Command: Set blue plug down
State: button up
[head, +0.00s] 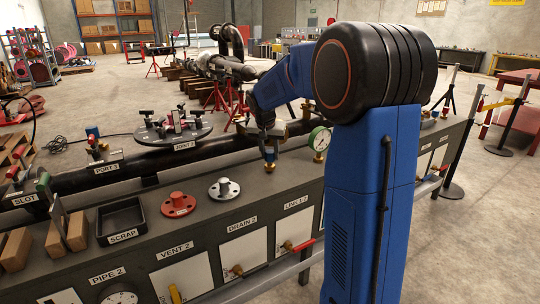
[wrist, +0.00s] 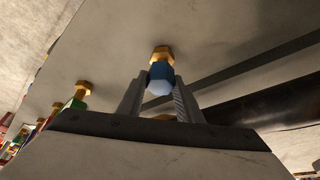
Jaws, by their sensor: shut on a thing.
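The blue plug (wrist: 159,72) has a blue body and a brass hex end (wrist: 161,54). In the wrist view it sits between the two fingers of my gripper (wrist: 160,84), which is shut on it. In the head view the plug (head: 270,154) hangs upright below my gripper (head: 268,134), brass end down, over the bench top (head: 250,200) behind the DRAIN 2 and LINE 1-2 panels. I cannot tell whether its brass end touches the bench.
A pressure gauge (head: 319,139) on a brass fitting stands just right of the plug. A silver flange (head: 224,188), a red flange (head: 178,204) and the SCRAP tray (head: 121,219) are to the left. A round flanged plate (head: 172,132) lies behind.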

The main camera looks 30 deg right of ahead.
jog(key=shift+f, duration=0.4)
jog(key=shift+f, duration=0.1)
jog(key=o, duration=1.2)
jog(key=v, duration=1.1)
jog(key=s+a+r+n, duration=0.1)
jog(key=s+a, duration=0.1)
jog(key=s, duration=0.3)
jog(key=s+a+n, duration=0.1)
jog(key=s+a, duration=0.2)
jog(key=s, duration=0.1)
jog(key=s+a+f+n+y, duration=0.1)
jog(key=s+a+f+n, duration=0.1)
jog(key=s, duration=0.7)
jog(key=s+a+f+n+t+y, duration=0.1)
jog(key=s+a+f, duration=0.3)
jog(key=s, duration=0.6)
jog(key=s+a+f+n+y, duration=0.1)
jog(key=s+a+f+n, duration=0.2)
jog(key=s+f, duration=0.3)
jog(key=s+a, duration=0.1)
jog(key=s, duration=0.3)
jog(key=shift+f+n+t, duration=0.3)
jog(key=shift+f, duration=0.05)
